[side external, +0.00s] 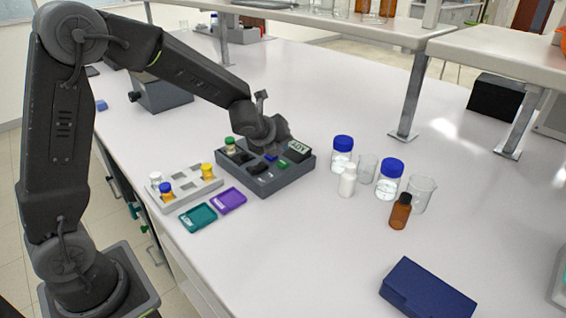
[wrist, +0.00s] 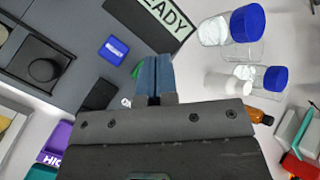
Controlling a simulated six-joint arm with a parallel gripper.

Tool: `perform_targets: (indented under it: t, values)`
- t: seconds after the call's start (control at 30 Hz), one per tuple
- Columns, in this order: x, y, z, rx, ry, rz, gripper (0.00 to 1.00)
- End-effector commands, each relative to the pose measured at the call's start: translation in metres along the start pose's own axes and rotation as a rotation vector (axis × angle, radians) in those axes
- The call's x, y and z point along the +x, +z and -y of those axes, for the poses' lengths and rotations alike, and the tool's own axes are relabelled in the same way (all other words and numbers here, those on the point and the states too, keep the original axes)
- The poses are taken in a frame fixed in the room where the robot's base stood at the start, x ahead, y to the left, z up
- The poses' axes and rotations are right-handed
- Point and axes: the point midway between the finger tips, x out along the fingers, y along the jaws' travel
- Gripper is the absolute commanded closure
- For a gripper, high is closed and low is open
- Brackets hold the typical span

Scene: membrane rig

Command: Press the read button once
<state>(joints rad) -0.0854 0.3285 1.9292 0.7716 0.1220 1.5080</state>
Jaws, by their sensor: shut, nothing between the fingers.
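The dark grey rig (side external: 262,181) stands on the bench, with a display (side external: 299,149) at its back right corner. In the wrist view the display (wrist: 160,22) shows "READY", partly cut off. A blue button (wrist: 113,48) with small lettering I cannot read sits on the rig's top. A green button (wrist: 137,70) is partly hidden by my fingers; it also shows in the side view (side external: 282,163). I cannot tell which is the read button. My gripper (wrist: 152,62) is shut and empty over the rig, beside the green button; contact cannot be told.
A dark knob (wrist: 44,70) and a green-capped vial (side external: 230,144) are on the rig's left side. A pale vial rack (side external: 187,187), teal tray (side external: 198,218) and purple tray (side external: 229,201) lie left. Bottles and beakers, including a blue-capped bottle (side external: 342,153), stand right.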

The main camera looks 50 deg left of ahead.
Motion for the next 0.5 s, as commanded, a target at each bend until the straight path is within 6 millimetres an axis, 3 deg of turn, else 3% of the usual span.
perform_targets:
  t: [0.5]
  values:
    - [0.0117, -0.0079, -0.0081, -0.001, -0.002, -0.001, 1.00]
